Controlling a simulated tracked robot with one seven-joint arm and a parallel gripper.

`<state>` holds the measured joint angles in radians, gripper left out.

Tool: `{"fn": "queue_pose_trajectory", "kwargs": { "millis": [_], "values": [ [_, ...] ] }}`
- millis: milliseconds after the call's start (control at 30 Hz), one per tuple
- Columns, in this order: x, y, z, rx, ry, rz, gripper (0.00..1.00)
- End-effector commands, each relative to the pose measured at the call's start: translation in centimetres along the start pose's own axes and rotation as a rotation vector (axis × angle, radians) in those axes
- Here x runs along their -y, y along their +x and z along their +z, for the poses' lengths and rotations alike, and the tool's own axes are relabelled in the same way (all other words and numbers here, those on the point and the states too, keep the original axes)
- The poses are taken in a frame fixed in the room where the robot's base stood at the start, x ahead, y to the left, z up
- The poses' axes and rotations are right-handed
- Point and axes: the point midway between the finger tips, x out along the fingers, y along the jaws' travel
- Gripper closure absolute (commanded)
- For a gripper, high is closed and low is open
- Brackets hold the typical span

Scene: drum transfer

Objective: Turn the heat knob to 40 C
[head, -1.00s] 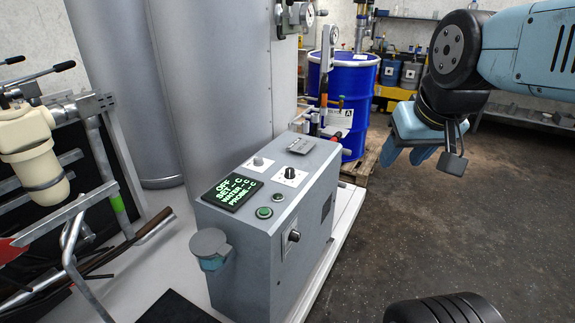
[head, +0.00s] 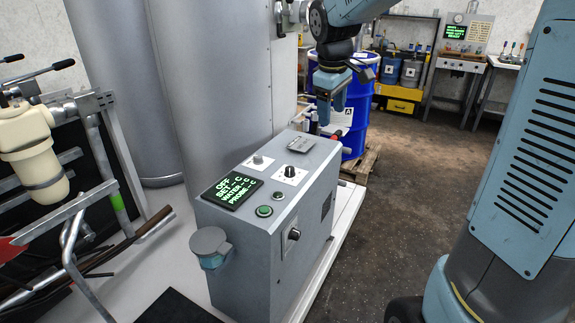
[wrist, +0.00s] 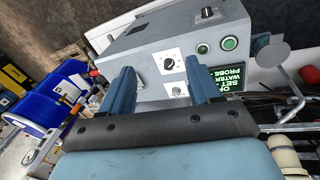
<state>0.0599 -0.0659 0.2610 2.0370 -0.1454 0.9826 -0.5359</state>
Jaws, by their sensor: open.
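The grey control box (head: 250,240) stands on a white platform in the head view. Its top holds a black knob on a white dial plate (head: 290,172), a smaller pale knob (head: 258,160) and a green-lit display (head: 232,186) reading OFF, SET, WATER and PROBE. Another black knob (head: 294,234) is on the front face. I cannot tell from labels which knob is the heat knob. My gripper (head: 331,108) is above and behind the box, pointing down, apart from it. In the wrist view its fingers (wrist: 157,92) are spread and empty, with the black dial knob (wrist: 169,64) beyond them.
A blue drum (head: 357,110) on a wooden pallet stands behind the box. Green buttons (head: 264,211) sit near the display. A round grey lid (head: 208,241) projects at the box's left corner. Tall grey tanks (head: 215,80) rise behind. Floor to the right is open.

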Motion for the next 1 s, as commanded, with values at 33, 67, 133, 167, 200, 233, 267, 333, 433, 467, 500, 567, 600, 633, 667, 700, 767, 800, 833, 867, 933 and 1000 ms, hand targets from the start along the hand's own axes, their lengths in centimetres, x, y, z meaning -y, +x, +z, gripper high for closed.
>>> {"fn": "queue_pose_trajectory", "kwargs": {
  "millis": [33, 67, 133, 167, 200, 233, 267, 333, 433, 467, 500, 567, 600, 633, 667, 700, 767, 800, 833, 867, 933, 1000],
  "values": [
    [-0.5, 1.1, -1.5, 0.011, -0.045, -0.016, 0.38],
    [-0.8, 1.7, -2.2, 0.016, -0.074, -0.024, 0.38],
    [-1.2, 3.0, -4.1, 0.024, -0.139, -0.044, 0.38],
    [-1.5, 3.6, -4.9, 0.027, -0.167, -0.053, 0.38],
    [-1.7, 4.5, -5.9, 0.031, -0.203, -0.064, 0.38],
    [-1.9, 5.1, -6.7, 0.033, -0.231, -0.074, 0.38],
    [-2.0, 5.7, -7.4, 0.034, -0.258, -0.083, 0.38],
    [-2.4, 7.3, -9.2, 0.036, -0.32, -0.107, 0.38],
    [-2.8, 9.7, -11.5, 0.035, -0.405, -0.142, 0.38],
    [-2.9, 10.3, -12.1, 0.033, -0.428, -0.151, 0.38],
    [-3.0, 11.2, -12.9, 0.03, -0.458, -0.165, 0.38],
    [-3.1, 12.5, -14.1, 0.026, -0.5, -0.184, 0.38],
    [-3.2, 13.3, -14.7, 0.023, -0.526, -0.194, 0.38],
    [-3.2, 13.8, -15.1, 0.021, -0.542, -0.202, 0.38],
    [-3.2, 14.3, -15.5, 0.018, -0.557, -0.209, 0.38],
    [-3.3, 14.8, -16.0, 0.015, -0.575, -0.217, 0.38],
    [-3.3, 15.5, -16.5, 0.011, -0.595, -0.227, 0.38],
    [-3.3, 15.8, -16.8, 0.008, -0.606, -0.231, 0.38],
    [-3.3, 16.0, -16.9, 0.007, -0.612, -0.234, 0.38],
    [-3.3, 16.2, -17.0, 0.007, -0.617, -0.237, 0.38],
    [-3.3, 16.6, -17.2, 0.005, -0.624, -0.24, 0.38],
    [-3.2, 17.0, -17.2, 0.005, -0.626, -0.24, 0.38]
  ]
}}
